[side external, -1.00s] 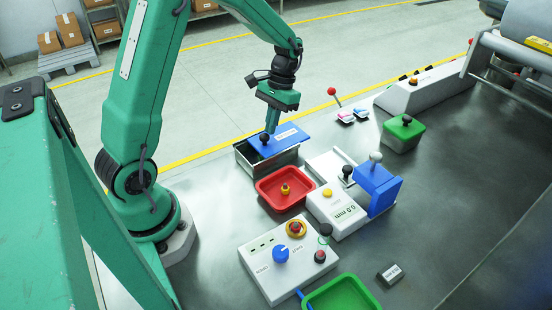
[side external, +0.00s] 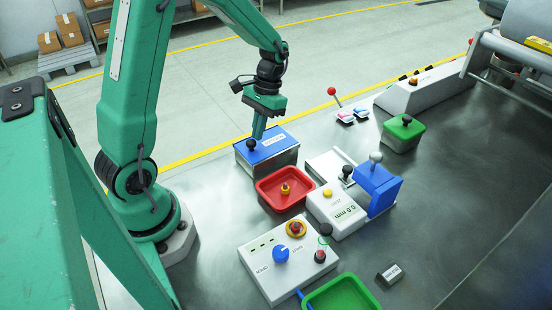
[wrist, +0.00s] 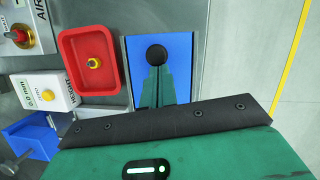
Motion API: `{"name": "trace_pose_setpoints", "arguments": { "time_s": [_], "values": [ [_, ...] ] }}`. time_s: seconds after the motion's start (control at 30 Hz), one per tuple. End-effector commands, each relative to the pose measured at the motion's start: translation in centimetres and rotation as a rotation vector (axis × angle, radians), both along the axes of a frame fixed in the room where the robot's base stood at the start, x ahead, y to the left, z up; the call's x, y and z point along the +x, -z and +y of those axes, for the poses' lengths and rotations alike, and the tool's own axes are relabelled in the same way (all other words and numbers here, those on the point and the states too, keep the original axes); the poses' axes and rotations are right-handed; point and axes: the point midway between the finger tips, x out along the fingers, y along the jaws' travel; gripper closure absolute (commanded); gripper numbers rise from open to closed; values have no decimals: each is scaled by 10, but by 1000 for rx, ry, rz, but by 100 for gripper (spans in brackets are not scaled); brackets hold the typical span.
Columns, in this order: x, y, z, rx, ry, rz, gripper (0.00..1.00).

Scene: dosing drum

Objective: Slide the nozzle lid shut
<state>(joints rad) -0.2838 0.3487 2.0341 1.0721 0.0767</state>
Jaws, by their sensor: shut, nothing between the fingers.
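The blue nozzle lid (side external: 284,141) lies flat on top of a metal box (side external: 272,164) and covers it, with no opening visible. A black knob (side external: 251,145) stands upright near the lid's left end. In the wrist view the lid (wrist: 184,50) and its round knob (wrist: 157,53) show just ahead of my fingers. My gripper (side external: 257,137) is shut and empty, low over the lid at the knob's far right side. In the wrist view my gripper (wrist: 156,70) points at the knob; whether it touches the knob is unclear.
A red tray (side external: 268,186) with a yellow-based knob sits close in front of the box. A white readout unit (side external: 334,212) with a blue block (side external: 383,189) stands to the right.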

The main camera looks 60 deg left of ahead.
Motion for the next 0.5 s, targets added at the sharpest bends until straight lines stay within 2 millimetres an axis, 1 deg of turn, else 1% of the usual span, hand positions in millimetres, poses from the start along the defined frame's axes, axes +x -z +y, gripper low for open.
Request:
{"name": "trace_pose_setpoints", "arguments": {
  "time_s": [0.17,0.4,0.5],
  "values": [
    [13,-2,3,1,1,-4,100],
    [40,-7,8,5,2,-9,100],
    [45,-27,9,6,2,-13,100]
  ]
}}
